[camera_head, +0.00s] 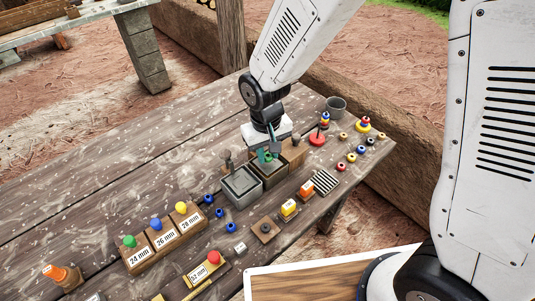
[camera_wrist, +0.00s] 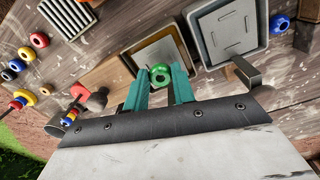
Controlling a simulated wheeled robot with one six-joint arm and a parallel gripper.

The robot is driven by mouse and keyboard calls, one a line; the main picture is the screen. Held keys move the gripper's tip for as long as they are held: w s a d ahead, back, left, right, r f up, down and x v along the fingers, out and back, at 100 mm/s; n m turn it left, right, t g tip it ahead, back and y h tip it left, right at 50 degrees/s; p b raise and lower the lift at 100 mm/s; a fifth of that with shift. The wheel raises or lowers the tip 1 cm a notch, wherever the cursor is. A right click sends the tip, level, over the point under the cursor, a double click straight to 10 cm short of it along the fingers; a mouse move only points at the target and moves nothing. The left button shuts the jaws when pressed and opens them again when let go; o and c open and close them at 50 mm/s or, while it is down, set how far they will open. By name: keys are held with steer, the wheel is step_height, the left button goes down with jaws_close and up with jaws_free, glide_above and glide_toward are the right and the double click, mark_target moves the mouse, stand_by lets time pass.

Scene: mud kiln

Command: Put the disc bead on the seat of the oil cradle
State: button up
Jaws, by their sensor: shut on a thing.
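My gripper (camera_wrist: 159,85) has teal fingers shut on a green bead (camera_wrist: 160,74) with a dark hole, which I take for the disc bead. In the head view my gripper (camera_head: 268,152) hangs over the farther of two square grey trays, and the bead is hard to make out. That tray (camera_wrist: 133,52), with a yellowish-brown inside, lies beneath the fingers in the wrist view. The bead appears apart from it. A grey tray (camera_head: 240,184) stands beside it and shows marks or slots inside in the wrist view (camera_wrist: 228,38). No part is clearly recognisable as the oil cradle's seat.
Wooden blocks labelled 24, 26 and 28 mm (camera_head: 166,240) with coloured knobs stand front left. Several small beads (camera_head: 361,150) lie at the right edge, near a red-based stand (camera_head: 317,139) and a grey cup (camera_head: 336,106). A striped block (camera_head: 325,182) lies nearer.

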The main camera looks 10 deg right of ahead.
mark_target(266, 157)
steer(key=shift+f, duration=0.55)
steer(key=shift+f, duration=0.1)
steer(key=o, duration=0.8)
step_height(266, 157, up, 12)
steer(key=s+d+r+m, duration=0.2)
steer(key=s+d+r, duration=0.4)
steer(key=d+r, duration=0.45)
steer(key=s+d+r+m+t, duration=0.1)
steer(key=s+d+r, duration=0.1)
steer(key=s+d, duration=0.8)
steer(key=s, duration=0.3)
steer(key=shift+s+d+r+m, duration=0.2)
steer(key=shift+s+m, duration=0.1)
steer(key=shift+m, duration=0.1)
